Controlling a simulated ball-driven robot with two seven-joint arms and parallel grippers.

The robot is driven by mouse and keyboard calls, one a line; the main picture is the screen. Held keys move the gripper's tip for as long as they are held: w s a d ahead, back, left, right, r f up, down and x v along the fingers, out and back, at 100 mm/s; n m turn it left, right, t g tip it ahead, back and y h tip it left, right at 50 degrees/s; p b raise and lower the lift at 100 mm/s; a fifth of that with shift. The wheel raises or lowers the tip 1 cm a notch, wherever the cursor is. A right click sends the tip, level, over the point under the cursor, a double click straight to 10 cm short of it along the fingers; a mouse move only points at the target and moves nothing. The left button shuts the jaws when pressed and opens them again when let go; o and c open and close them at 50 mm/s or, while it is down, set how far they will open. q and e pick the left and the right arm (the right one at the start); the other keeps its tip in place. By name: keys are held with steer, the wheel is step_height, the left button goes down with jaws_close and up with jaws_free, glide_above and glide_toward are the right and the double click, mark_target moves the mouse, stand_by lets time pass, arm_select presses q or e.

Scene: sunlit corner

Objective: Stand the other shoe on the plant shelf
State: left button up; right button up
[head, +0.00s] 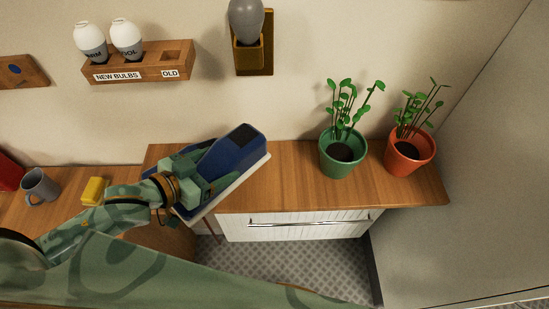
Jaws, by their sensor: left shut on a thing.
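A blue shoe (232,150) with a pale sole is at the left end of the plant shelf. My left gripper (212,182) is shut on it, and the gripper and wrist hide part of the shoe. The shoe is angled, its dark opening toward the upper right. I cannot tell whether its sole touches the wood. The plant shelf (290,185) is a wooden top with a white ribbed drawer front below. My right gripper is not in view.
A green pot (342,164) and an orange pot (408,163) with plants stand on the shelf's right half. Bare wood lies between shoe and green pot. A yellow block (94,190) and grey mug (40,184) sit left. A bulb rack (140,72) hangs above.

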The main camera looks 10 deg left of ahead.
arm_select(q)
steer(key=x, duration=0.5)
steer(key=b+x, duration=0.1)
steer(key=x, duration=0.3)
steer(key=shift+w+d+f, duration=0.15)
steer(key=shift+w+d, duration=0.05)
steer(key=shift+d, duration=0.2)
steer(key=w+f, duration=0.1)
steer(key=f, duration=0.2)
steer(key=w+d+f+b, duration=0.1)
steer(key=f, duration=0.2)
steer(key=w+d+f+b, duration=0.1)
steer(key=w+f, duration=0.1)
steer(key=f, duration=0.1)
steer(key=shift+d, duration=0.15)
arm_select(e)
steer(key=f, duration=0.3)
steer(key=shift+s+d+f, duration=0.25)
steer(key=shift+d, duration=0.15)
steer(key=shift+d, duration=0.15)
arm_select(q)
steer(key=o, duration=1.1)
steer(key=shift+f, duration=0.1)
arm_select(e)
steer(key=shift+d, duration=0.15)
arm_select(q)
steer(key=shift+o, duration=0.2)
